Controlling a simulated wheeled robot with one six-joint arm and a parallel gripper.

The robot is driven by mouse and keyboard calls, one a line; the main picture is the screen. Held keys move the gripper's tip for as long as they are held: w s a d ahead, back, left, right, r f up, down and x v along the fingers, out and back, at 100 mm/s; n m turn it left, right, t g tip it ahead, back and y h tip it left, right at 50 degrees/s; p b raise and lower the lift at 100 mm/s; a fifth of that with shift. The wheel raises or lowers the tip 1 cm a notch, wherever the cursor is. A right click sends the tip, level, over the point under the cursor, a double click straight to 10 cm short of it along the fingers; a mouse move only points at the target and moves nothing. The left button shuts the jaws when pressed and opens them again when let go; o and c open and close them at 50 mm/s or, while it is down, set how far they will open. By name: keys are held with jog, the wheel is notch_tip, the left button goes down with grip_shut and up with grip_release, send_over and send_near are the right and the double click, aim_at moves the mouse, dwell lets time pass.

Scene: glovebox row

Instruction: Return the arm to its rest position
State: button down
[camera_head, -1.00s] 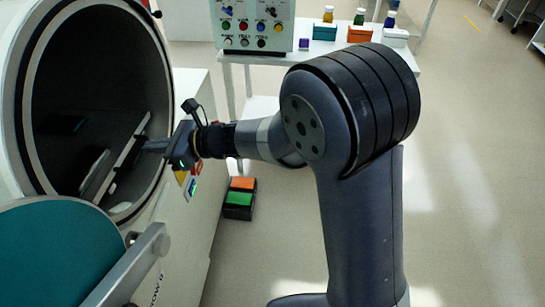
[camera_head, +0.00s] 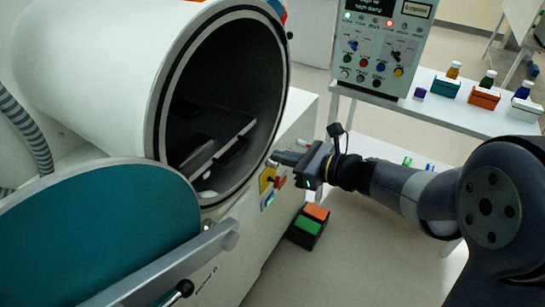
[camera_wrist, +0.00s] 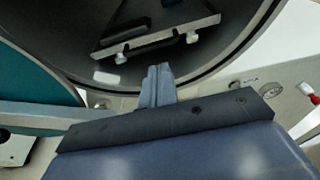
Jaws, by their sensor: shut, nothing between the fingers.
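My gripper (camera_head: 288,157) is outside the round chamber opening (camera_head: 222,105), just to the right of its rim in the head view. Its fingers are together and hold nothing. In the wrist view my gripper (camera_wrist: 158,72) points at the opening, with a dark tray (camera_wrist: 160,38) with white parts beyond the fingertips. The tray also shows inside the chamber in the head view (camera_head: 213,142). My arm reaches in from the right edge of the head view.
The open teal door (camera_head: 100,240) with its metal bar stands at lower left. A pedal box (camera_head: 309,225) with green and orange tops is on the floor below my gripper. A control panel (camera_head: 382,45) and a white table (camera_head: 450,112) with small boxes and bottles stand behind.

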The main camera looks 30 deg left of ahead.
jog(key=v, duration=0.5)
jog(key=shift+d+r, duration=0.1)
jog(key=shift+d, duration=0.2)
jog(key=x, duration=1.3)
jog(key=shift+a, duration=0.3)
jog(key=f+p+v, duration=0.1)
jog(key=f+v, duration=0.2)
jog(key=v, duration=1.2)
jog(key=d+f+p+v, duration=0.1)
jog(key=f+p+v, duration=0.1)
jog(key=v, duration=1.2)
jog(key=shift+s+d+f, duration=0.2)
jog(key=shift+s+d, duration=0.05)
jog(key=shift+d, duration=0.3)
